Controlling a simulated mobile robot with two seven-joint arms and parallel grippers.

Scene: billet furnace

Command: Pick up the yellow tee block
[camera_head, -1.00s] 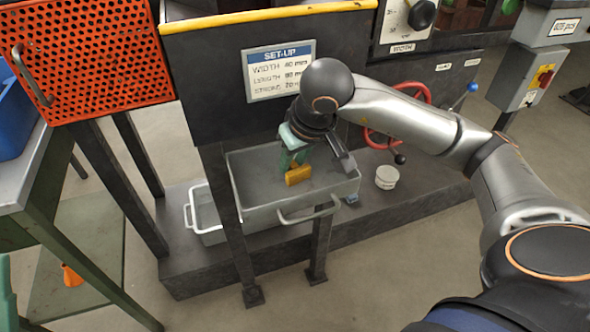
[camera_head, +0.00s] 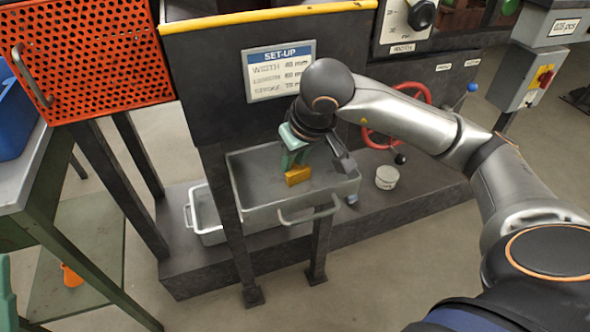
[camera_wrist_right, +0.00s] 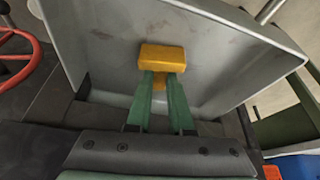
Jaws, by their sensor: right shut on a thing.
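The yellow tee block (camera_head: 297,176) is between the fingertips of my right gripper (camera_head: 291,161). In the right wrist view the tee block (camera_wrist_right: 162,58) has its wide bar across the ends of the green fingers (camera_wrist_right: 160,92), and a narrower part shows between them. The gripper is shut on this block. The block is over the inside of the grey bin (camera_head: 338,187); whether it touches the bin floor cannot be told. My left gripper does not show clearly.
Bin walls surround the block, with a handle (camera_head: 310,213) at the front. A dark press body with a set-up sign (camera_head: 279,71) stands behind. A white tub (camera_head: 387,177), a red handwheel (camera_head: 424,93) and a lighter tray (camera_head: 208,215) are nearby.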

